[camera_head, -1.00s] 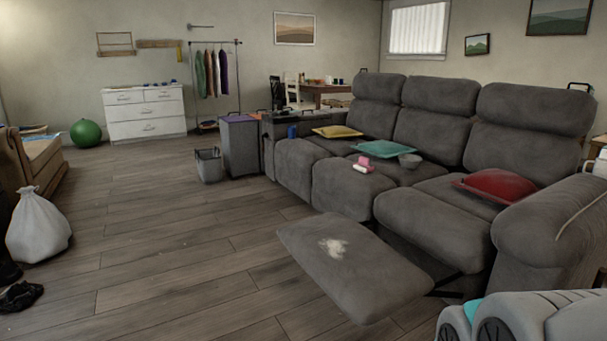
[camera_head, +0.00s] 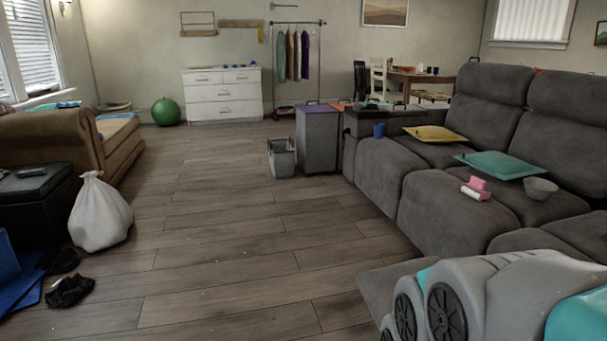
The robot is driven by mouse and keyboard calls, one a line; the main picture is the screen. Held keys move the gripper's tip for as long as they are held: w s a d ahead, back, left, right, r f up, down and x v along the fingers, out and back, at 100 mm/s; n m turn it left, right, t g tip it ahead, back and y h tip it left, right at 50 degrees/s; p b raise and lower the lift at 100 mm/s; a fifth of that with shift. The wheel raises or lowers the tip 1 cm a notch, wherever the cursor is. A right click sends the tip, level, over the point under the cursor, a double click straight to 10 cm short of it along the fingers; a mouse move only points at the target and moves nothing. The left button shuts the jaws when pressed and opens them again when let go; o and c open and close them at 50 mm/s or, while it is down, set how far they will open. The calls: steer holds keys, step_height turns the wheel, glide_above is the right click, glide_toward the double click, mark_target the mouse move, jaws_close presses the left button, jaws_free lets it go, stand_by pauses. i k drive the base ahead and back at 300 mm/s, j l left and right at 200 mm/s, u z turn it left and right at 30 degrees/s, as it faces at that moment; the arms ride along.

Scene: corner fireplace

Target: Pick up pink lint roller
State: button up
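The pink lint roller (camera_head: 476,188) lies on the seat of the grey sofa (camera_head: 430,212), near the front of the middle cushion. It has a pink part and a white roll at its front. A teal cushion (camera_head: 500,166) lies behind it and a grey bowl (camera_head: 540,188) stands to its right. My arm shows at the bottom right, well in front of the roller and apart from it. My gripper is not in view.
Wood floor is clear left of the sofa. A grey bin (camera_head: 282,158) and a tall grey box (camera_head: 318,140) stand at the sofa's far end. A white bag (camera_head: 100,215) and dark items (camera_head: 70,290) lie at the left. The extended footrest (camera_head: 385,285) is partly hidden by my arm.

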mark_target(475, 188)
steer(key=i+j+u, duration=0.2)
steer(key=i, duration=1.65)
steer(key=i+l+z, duration=0.1)
steer(key=i+z, duration=0.75)
steer(key=z, duration=0.15)
steer(key=i+l+z, duration=0.1)
steer(key=i+z, duration=0.4)
steer(key=z, duration=0.25)
steer(key=i+z, duration=0.5)
steer(key=z, duration=1.65)
